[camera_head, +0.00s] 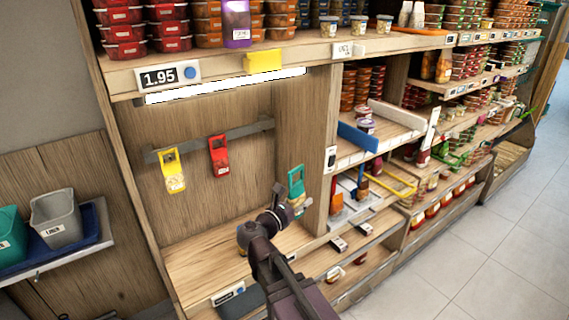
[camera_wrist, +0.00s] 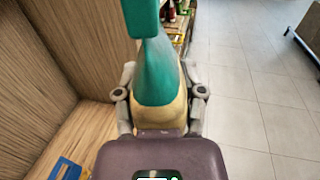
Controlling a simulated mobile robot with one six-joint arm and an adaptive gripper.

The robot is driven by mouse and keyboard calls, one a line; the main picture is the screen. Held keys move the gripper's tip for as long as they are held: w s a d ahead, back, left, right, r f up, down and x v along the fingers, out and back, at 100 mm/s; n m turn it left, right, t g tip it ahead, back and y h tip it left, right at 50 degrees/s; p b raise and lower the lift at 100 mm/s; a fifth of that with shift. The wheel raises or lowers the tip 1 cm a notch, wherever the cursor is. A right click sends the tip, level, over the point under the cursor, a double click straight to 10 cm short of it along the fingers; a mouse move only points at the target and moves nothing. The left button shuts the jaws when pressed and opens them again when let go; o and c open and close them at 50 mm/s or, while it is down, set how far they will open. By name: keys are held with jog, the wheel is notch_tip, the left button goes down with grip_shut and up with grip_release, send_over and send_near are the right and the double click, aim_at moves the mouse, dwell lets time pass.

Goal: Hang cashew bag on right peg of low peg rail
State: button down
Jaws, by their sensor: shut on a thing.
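The cashew bag (camera_head: 296,188) is teal with a looped handle at its top. It is upright in my gripper (camera_head: 286,207), in front of the shelf bay's right post. In the wrist view the teal bag (camera_wrist: 158,70) stands between the two fingers, which are shut on its pale lower part. The low peg rail (camera_head: 196,141) is a grey bar on the wooden back panel, to the left of and behind the bag. A yellow bag (camera_head: 173,172) hangs at its left and a red bag (camera_head: 219,156) near its middle. The rail's right end is bare; its peg is too small to make out.
A lit strip (camera_head: 225,86) and a shelf edge with a 1.95 tag (camera_head: 168,77) overhang the bay. The post (camera_head: 318,165) stands close to the bag on the right. The wooden bay floor (camera_head: 205,258) is mostly clear.

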dwell(0.5)
jog(key=shift+s+a, duration=0.1)
jog(key=shift+a, duration=0.1)
jog(key=shift+s+a, duration=0.15)
jog(key=shift+a, duration=0.55)
